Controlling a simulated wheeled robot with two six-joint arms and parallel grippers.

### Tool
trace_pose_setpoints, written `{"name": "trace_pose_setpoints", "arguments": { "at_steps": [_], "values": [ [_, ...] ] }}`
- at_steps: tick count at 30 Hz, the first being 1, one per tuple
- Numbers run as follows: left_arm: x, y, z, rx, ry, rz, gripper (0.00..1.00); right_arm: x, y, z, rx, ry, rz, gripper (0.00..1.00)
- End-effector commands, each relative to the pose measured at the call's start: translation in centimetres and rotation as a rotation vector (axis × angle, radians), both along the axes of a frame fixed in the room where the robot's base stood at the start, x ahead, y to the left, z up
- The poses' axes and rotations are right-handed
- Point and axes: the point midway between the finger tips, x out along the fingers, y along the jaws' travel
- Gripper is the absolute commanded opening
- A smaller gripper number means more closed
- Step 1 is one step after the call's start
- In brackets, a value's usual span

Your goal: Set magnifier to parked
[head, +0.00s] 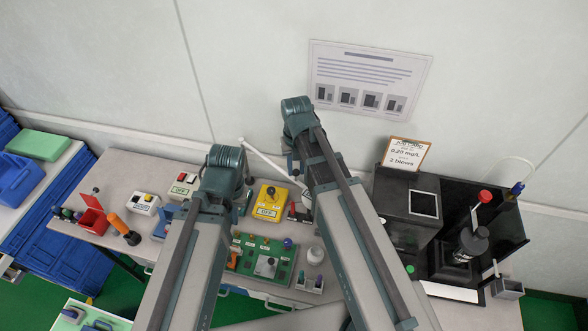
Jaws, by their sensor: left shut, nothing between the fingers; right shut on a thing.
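The magnifier's white arm (272,162) slants down to the right from the back of the bench. Its lower end passes behind my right arm, so its lens head is mostly hidden. My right gripper (300,187) is largely hidden by its own arm, beside that lower end. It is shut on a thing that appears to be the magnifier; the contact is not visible. My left gripper (246,203) is also mostly behind its own arm, near the yellow tester. It is shut and empty.
The bench holds a yellow tester (269,203), a green panel (266,259), a red bin (94,219) and an orange-handled tool (121,227). A black machine (407,207) with a sign (405,154) stands at right. The wall borders the bench's back.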

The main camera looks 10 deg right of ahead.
Motion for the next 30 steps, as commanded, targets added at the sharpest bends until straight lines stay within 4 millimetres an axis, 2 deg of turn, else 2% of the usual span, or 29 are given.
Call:
{"name": "trace_pose_setpoints", "arguments": {
  "at_steps": [8, 9, 14, 23, 30],
  "values": [
    [0.0, 0.0, 0.0, 0.000, 0.000, 0.000, 0.00, 0.1, 0.0, 0.0, 0.000, -0.003, -0.001, 0.00],
    [0.0, 0.0, 0.0, 0.000, 0.000, 0.000, 0.00, 0.1, 0.0, 0.0, 0.000, -0.003, -0.001, 0.31],
    [0.0, 0.0, 0.0, 0.000, 0.000, 0.000, 0.00, 0.1, 0.0, 0.0, 0.001, -0.003, -0.001, 0.59],
    [0.0, 0.0, 0.0, 0.000, 0.000, 0.000, 0.00, 0.1, 0.0, 0.0, 0.000, -0.002, -0.001, 0.59],
    [0.0, 0.0, 1.1, 0.000, 0.000, 0.002, 0.00, 0.1, 0.0, 1.1, 0.000, -0.002, -0.001, 0.59]
  ]
}}
